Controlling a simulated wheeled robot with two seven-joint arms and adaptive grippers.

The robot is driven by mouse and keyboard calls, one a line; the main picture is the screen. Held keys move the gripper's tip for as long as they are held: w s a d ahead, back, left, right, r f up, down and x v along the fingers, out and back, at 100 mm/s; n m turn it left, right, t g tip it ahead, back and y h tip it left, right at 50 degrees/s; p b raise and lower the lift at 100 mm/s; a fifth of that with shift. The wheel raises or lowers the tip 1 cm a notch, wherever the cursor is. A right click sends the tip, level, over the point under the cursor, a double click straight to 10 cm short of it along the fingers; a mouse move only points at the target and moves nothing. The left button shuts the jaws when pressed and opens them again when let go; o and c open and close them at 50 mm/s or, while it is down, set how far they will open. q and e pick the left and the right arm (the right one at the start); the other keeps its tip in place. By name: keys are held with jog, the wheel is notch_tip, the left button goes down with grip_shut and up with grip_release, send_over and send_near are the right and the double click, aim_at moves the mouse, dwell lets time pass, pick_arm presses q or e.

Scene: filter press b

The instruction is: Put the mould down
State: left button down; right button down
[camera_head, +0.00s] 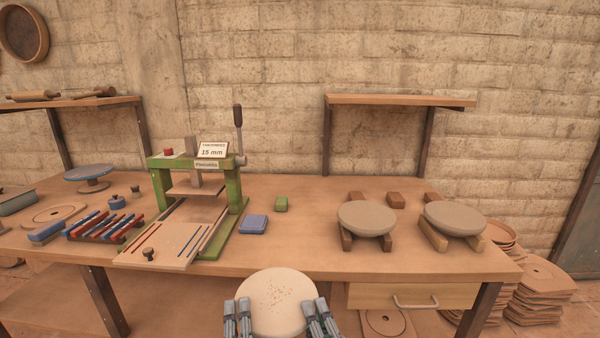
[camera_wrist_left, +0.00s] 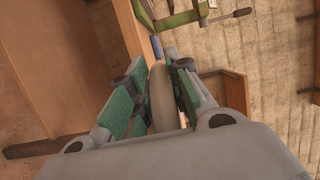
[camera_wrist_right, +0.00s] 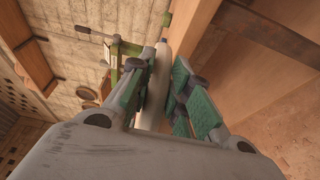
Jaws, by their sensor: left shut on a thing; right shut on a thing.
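The mould I hold is a round, pale cream disc (camera_head: 277,300) with brownish specks on its top. It is in front of the table's front edge at the bottom of the head view. My left gripper (camera_head: 237,318) is shut on its left side and my right gripper (camera_head: 318,318) is shut on its right side. In the left wrist view the disc (camera_wrist_left: 161,95) sits edge-on between the green-padded fingers. The right wrist view shows the disc (camera_wrist_right: 155,90) between the other fingers. Two greyer round discs (camera_head: 366,218) (camera_head: 455,218) rest on wooden blocks at the table's right.
A green press (camera_head: 233,190) with a "15 mm" sign stands left of centre on the table (camera_head: 300,255). Red and blue strips (camera_head: 103,226) lie left. The tabletop between the blue block and grey discs is clear.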

pick_arm(q)
jog(key=shift+w+r, duration=0.2)
pick_arm(e)
jog(key=shift+w+r, duration=0.2)
